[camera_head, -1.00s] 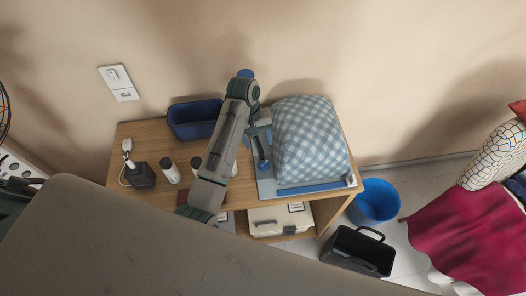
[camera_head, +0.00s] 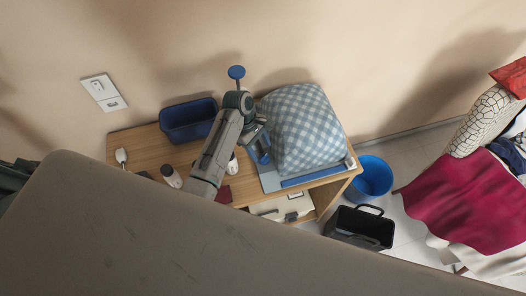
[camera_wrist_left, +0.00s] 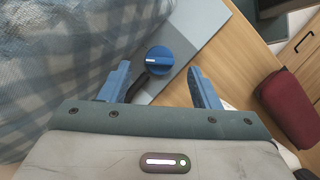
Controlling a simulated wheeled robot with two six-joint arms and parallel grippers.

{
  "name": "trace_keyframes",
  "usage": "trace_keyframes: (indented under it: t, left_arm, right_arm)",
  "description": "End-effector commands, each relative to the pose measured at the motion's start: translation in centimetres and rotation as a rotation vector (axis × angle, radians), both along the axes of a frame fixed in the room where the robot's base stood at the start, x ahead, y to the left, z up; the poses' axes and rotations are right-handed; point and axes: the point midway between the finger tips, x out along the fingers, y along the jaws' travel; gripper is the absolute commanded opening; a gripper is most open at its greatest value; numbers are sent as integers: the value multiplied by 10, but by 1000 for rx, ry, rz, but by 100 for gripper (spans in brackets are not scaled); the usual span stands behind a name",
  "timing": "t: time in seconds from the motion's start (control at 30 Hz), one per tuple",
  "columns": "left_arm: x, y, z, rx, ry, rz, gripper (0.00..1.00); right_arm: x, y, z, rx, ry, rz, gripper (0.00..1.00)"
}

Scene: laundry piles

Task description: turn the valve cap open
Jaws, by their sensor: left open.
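A round blue cap (camera_wrist_left: 159,60) with a white mark on its top shows in the left wrist view, on a short dark stem over a grey board (camera_wrist_left: 195,32). My left gripper (camera_wrist_left: 158,72) is open, its two blue fingers apart on either side of the cap in that view; I see no contact. In the head view my left gripper (camera_head: 262,153) is at the left edge of the pillow (camera_head: 305,128), above the board, and the cap there cannot be made out. My right gripper is not in view.
The checked pillow stands close beside my left gripper. A blue bin (camera_head: 188,120), a white-topped bottle (camera_head: 171,176) and a dark red item (camera_head: 223,194) are on the wooden table (camera_head: 150,146). A blue bucket (camera_head: 371,176) and a black basket (camera_head: 360,228) stand on the floor at right.

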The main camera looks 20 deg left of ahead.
Motion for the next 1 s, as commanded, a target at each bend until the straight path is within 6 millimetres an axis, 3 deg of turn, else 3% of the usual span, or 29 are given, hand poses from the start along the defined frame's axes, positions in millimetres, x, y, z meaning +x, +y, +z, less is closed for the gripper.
trace_keyframes:
  t: [0.3,0.6,0.83,1.0]
  left_arm:
    - [-4,-13,-33,0,-1,-2,56]
    - [-4,-14,-36,1,-2,-1,56]
    - [-4,-14,-35,1,-2,-1,13]
    - [-4,-14,-35,1,-2,-6,12]
  right_arm:
    - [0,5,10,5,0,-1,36]
    - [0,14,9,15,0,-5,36]
    - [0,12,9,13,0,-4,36]
    - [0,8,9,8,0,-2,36]
